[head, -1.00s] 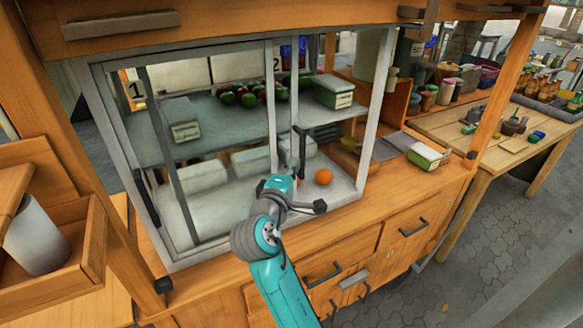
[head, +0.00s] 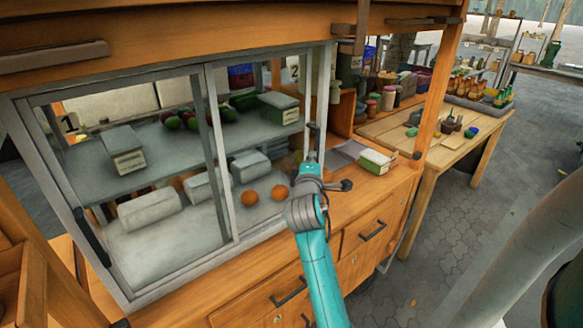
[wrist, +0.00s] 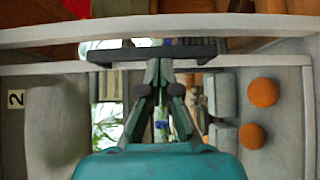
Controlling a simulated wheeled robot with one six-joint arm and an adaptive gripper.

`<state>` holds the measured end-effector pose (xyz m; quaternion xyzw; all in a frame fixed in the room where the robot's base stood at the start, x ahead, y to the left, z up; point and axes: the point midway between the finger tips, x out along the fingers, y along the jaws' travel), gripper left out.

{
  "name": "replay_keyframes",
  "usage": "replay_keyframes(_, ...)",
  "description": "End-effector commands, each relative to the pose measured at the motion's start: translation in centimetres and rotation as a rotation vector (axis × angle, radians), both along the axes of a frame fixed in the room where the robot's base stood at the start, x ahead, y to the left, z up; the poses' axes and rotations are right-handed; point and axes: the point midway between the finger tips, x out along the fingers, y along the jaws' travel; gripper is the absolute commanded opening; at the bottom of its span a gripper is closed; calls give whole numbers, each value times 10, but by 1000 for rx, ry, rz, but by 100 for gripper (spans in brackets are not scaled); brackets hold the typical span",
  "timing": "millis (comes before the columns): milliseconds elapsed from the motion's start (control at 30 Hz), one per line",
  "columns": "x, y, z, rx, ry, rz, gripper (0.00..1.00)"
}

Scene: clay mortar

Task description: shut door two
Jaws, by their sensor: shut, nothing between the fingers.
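Door two is the right sliding glass panel of the display case, with the label 2 (head: 293,68) near its top. Its pale right stile (head: 309,80) is close beside the case's right post (head: 325,85); I cannot tell whether they touch. Its dark upright handle (head: 314,138) is on this stile. My gripper (head: 311,163) is shut and empty at the handle's lower part. In the wrist view, the closed fingertips (wrist: 160,66) are at the dark handle bar (wrist: 150,52); contact is unclear. The label 2 (wrist: 15,98) also shows there.
Two oranges (head: 265,195) lie behind the door's glass. Boxes and fruit (head: 190,117) are on the case shelf. A green and white box (head: 375,161) stands on the wooden counter right of the case. A side table (head: 445,135) is beyond; paved floor is clear at right.

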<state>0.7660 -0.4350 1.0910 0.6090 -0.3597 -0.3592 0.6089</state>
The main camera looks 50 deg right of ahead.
Motion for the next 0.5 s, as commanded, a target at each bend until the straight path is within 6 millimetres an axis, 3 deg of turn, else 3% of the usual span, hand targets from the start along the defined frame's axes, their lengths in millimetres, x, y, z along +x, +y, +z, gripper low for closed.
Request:
replay_keyframes(200, -7, -26, 0, 0, 0, 0, 0)
replay_keyframes(500, -10, -34, 0, -1, 2, -3, 0)
